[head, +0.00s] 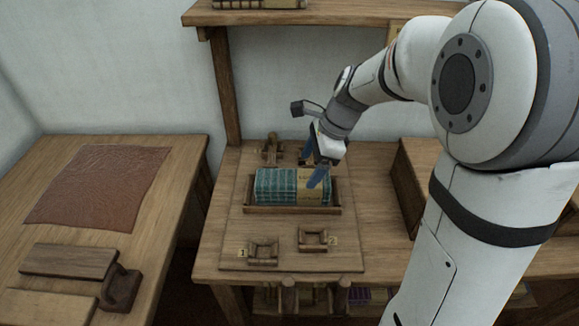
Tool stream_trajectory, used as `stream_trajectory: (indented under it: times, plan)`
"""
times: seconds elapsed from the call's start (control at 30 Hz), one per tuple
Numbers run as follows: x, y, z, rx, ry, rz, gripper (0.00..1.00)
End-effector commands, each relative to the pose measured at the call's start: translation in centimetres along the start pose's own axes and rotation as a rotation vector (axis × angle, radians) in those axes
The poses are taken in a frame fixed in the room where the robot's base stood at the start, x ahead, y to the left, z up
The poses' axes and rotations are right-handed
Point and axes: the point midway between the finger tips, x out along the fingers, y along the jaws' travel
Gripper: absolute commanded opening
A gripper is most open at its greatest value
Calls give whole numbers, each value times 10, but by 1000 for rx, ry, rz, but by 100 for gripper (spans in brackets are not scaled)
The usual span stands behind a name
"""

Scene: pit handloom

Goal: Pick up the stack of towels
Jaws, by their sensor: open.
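The stack of towels (275,184) is a teal checked bundle with a tan band near its right end. It lies in a shallow wooden tray (292,210) on the middle table. My gripper (312,172) is open, with its blue fingers pointing down at the right part of the stack, near the tan band. One finger shows in front of the band. I cannot tell whether the fingers touch the towels or how far the far finger reaches behind them.
Small wooden frames (263,252) and (313,238) sit on the board in front of the tray. A wooden piece (272,149) stands behind it. A wooden box (415,185) is at the right. The left table holds a brown cloth (98,185) and wooden blocks (70,261). A shelf (300,14) hangs above.

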Motion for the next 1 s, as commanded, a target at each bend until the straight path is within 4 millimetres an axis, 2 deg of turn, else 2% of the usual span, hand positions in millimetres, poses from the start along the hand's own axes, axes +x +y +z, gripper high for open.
stream_trajectory:
  times: [0.03, 0.17, 0.47, 0.7, 0.8, 1.0]
  plan:
    - [10, -6, 0, 51, -13, 5, 76]
    - [22, -13, 2, 121, -28, 12, 76]
    - [50, -14, 4, 126, -28, 11, 76]
    - [86, -16, 7, 125, -27, 13, 76]
    - [92, -16, 8, 125, -27, 10, 76]
    - [92, -16, 8, 125, -27, 8, 76]
